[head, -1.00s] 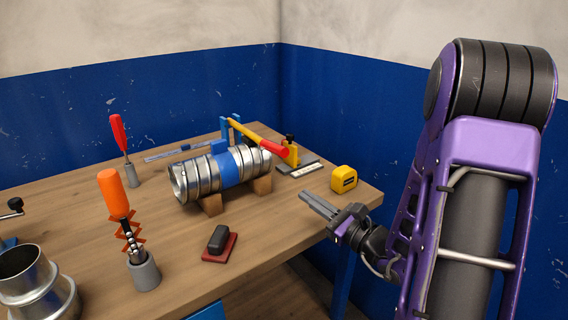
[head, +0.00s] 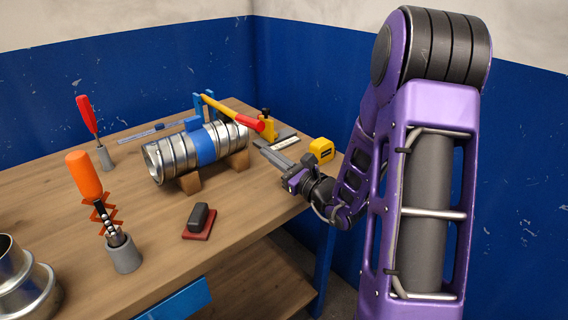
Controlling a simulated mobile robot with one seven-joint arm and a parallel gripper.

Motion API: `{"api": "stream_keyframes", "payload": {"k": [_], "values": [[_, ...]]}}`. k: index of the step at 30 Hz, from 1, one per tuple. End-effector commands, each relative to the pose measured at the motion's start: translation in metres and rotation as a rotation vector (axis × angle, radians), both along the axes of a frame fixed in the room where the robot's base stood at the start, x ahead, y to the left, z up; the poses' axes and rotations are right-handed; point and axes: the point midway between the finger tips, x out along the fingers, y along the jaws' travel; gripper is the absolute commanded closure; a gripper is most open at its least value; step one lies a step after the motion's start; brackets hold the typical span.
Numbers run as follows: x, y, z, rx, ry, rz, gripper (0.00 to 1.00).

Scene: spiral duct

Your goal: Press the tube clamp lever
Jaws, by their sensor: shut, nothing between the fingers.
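The tube clamp's lever (head: 222,109) is a yellow bar with a red grip, hinged on a blue bracket (head: 201,103) behind the duct. The spiral duct (head: 163,159) is a silver ribbed tube with a blue band (head: 205,146), lying on wooden blocks. My gripper (head: 268,147) is shut and empty, its grey fingers pointing up and left, just right of the duct and below the red grip in the picture. I cannot tell the gap in depth.
The wooden bench (head: 165,235) holds a yellow tape measure (head: 321,150) right of my gripper and a yellow-and-black tool (head: 267,126) behind it. A black-and-red block (head: 199,220) lies in front. An orange-handled tool (head: 84,176) and red screwdriver (head: 87,114) stand left.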

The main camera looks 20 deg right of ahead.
Motion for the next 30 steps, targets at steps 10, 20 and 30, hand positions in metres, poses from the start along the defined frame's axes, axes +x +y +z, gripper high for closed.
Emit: {"api": "stream_keyframes", "payload": {"k": [10, 20, 30], "values": [[0.022, 0.017, 0.035, -0.001, -0.002, 0.000, 1.00], [0.022, 0.019, 0.041, 0.000, 0.001, 0.000, 1.00], [0.022, 0.019, 0.051, -0.010, 0.016, 0.000, 1.00]]}}
